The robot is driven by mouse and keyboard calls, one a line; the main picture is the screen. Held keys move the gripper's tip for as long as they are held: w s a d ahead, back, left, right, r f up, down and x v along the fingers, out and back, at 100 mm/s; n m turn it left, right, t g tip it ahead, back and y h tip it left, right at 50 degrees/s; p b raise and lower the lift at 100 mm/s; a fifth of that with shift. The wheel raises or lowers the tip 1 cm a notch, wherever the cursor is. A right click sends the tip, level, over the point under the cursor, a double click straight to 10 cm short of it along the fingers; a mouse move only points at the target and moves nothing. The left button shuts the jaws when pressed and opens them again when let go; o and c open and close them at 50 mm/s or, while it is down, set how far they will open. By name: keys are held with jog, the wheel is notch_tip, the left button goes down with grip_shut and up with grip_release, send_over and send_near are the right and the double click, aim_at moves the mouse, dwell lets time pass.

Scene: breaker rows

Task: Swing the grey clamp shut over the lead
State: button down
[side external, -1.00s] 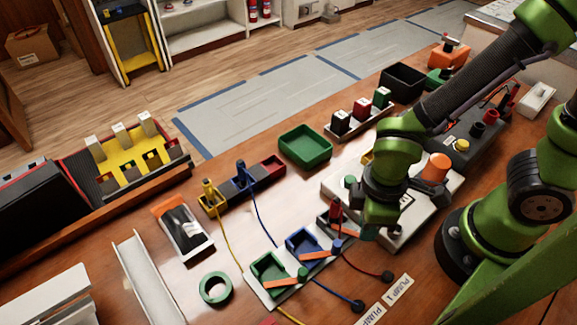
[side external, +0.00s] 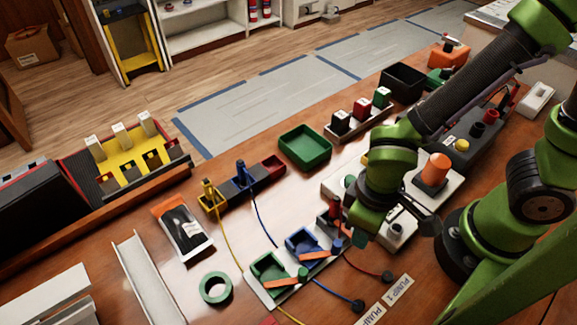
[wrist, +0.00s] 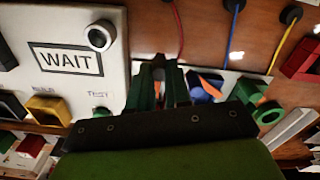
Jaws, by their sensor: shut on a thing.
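The grey clamp (side external: 327,218) is at the right end of the clamp row, with a red upright part and an orange bar; my gripper partly hides it. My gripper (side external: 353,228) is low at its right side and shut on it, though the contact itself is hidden. In the wrist view my gripper's fingers (wrist: 158,88) are close together over the clamp. The red lead (side external: 362,268) runs from the clamp to a dark round end on the table; it also shows in the wrist view (wrist: 178,30). How far the clamp is swung cannot be told.
The blue clamp (side external: 303,243) and green clamp (side external: 268,270) stand close on the left, with blue and yellow leads. The white WAIT panel (wrist: 68,30) is close on the other side. A green tray (side external: 305,147) and green tape ring (side external: 215,288) lie farther off.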

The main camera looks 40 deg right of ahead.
jog(key=c, duration=1.1)
grip_release()
jog(key=shift+o, duration=0.2)
notch_tip(320, 180, up, 17)
